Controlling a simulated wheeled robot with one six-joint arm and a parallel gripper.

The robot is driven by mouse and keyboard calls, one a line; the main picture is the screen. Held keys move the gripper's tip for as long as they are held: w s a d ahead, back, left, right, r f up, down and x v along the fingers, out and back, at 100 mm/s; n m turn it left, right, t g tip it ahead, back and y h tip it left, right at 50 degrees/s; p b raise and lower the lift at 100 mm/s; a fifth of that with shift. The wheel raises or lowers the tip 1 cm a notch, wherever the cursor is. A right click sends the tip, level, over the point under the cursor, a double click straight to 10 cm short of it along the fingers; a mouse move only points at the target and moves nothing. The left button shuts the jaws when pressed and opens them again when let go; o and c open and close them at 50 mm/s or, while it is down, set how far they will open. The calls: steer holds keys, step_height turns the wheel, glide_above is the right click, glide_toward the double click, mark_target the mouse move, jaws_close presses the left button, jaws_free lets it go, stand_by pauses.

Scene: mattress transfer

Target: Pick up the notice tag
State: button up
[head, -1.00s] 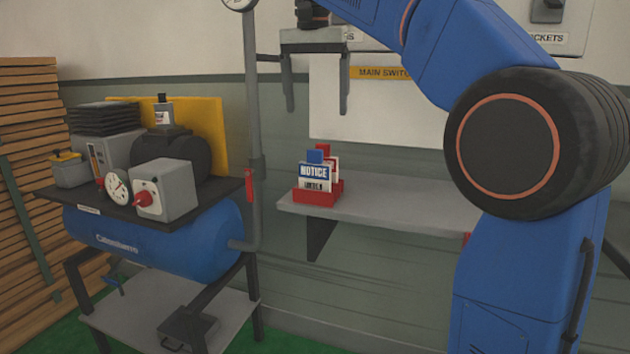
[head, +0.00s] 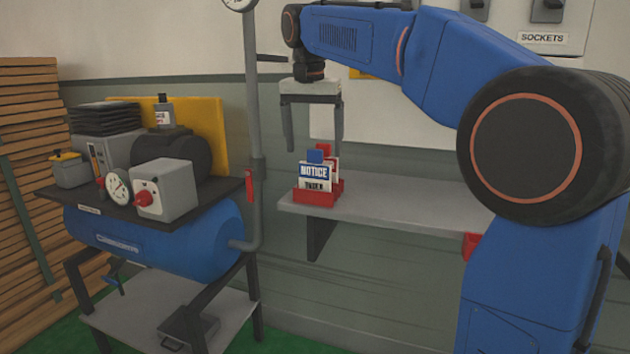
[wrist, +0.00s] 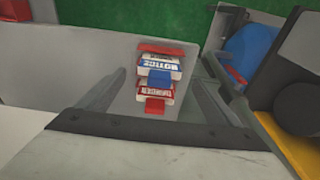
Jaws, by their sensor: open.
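The notice tag (head: 314,174) is a white card with a blue NOTICE band and a blue tab on top. It stands upright at the front of a small red holder (head: 316,197) on the grey shelf. In the wrist view the tag (wrist: 159,64) appears upside down, between the finger directions. Another tag with red lettering (wrist: 155,91) stands just behind it. My gripper (head: 314,150) is open and empty, pointing down, with its fingertips around the height of the tag tops. I cannot tell the exact depth gap.
The grey shelf (head: 400,205) is clear to the right of the holder. To the left stand a grey vertical pipe (head: 252,120) and a blue compressor tank (head: 150,240) with gauges and boxes on top. The wall with a sockets panel (head: 545,37) is behind.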

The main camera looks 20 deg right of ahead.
mark_target(315, 163)
steer(key=shift+w+d+f, duration=0.1)
steer(key=shift+w+f, duration=0.05)
steer(key=shift+f, duration=0.85)
steer(key=shift+w+d+f, duration=0.1)
steer(key=shift+f, duration=0.85)
steer(key=shift+w+d+f, duration=0.1)
steer(key=shift+w+f, duration=0.05)
steer(key=shift+f, duration=0.85)
steer(key=c, duration=1.2)
